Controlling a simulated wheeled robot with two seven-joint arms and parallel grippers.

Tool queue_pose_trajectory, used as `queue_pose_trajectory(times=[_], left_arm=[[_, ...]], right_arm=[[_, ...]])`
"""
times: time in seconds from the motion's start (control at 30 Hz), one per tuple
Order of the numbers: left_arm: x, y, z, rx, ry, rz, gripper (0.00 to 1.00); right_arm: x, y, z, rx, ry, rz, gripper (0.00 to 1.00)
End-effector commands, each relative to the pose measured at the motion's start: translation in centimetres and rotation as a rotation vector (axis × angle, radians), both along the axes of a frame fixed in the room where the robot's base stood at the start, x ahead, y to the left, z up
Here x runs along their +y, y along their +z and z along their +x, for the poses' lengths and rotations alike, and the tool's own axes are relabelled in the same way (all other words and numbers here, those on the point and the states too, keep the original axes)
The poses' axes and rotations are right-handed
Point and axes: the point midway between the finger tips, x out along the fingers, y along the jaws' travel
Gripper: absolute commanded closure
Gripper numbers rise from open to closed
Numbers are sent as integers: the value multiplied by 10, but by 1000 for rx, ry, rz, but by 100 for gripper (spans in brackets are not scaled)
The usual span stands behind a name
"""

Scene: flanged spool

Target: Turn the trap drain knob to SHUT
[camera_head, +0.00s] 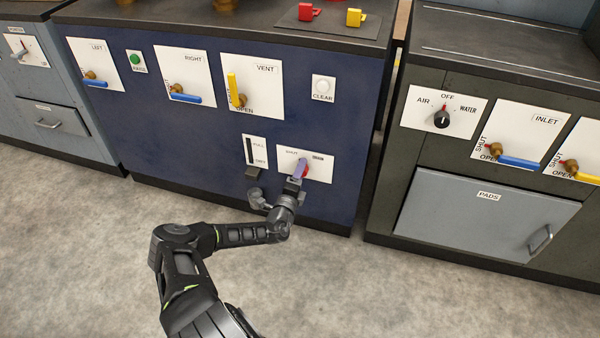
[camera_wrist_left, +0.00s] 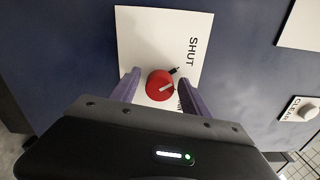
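The word SHUT stands above and right of the knob there; another label is mostly hidden by a finger. My right gripper is out of view.
A slider plate (camera_head: 254,150) sits just left of the knob plate. Above are a yellow VENT lever (camera_head: 234,90) and a CLEAR button (camera_head: 323,86). A dark cabinet with a grey PADS door (camera_head: 480,215) stands to the right. The grey floor (camera_head: 360,290) in front is clear.

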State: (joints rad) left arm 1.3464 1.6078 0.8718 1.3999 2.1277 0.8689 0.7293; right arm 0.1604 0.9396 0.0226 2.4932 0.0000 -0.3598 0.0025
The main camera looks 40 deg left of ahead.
Motion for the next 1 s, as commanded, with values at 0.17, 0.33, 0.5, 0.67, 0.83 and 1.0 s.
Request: queue_pose_trajectory(times=[0.17,0.33,0.5,0.67,0.83,1.0], left_arm=[[0,0,0,-1,0,1,43],[-1,1,-3,0,0,1,43],[-6,3,-19,2,0,2,43],[-15,3,-45,2,1,-1,43],[-23,2,-67,1,1,0,43],[-26,0,-74,0,-1,1,43]], right_arm=[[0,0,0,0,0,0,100],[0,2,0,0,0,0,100],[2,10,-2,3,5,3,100],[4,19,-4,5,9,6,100],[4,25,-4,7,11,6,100],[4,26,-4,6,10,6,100]])
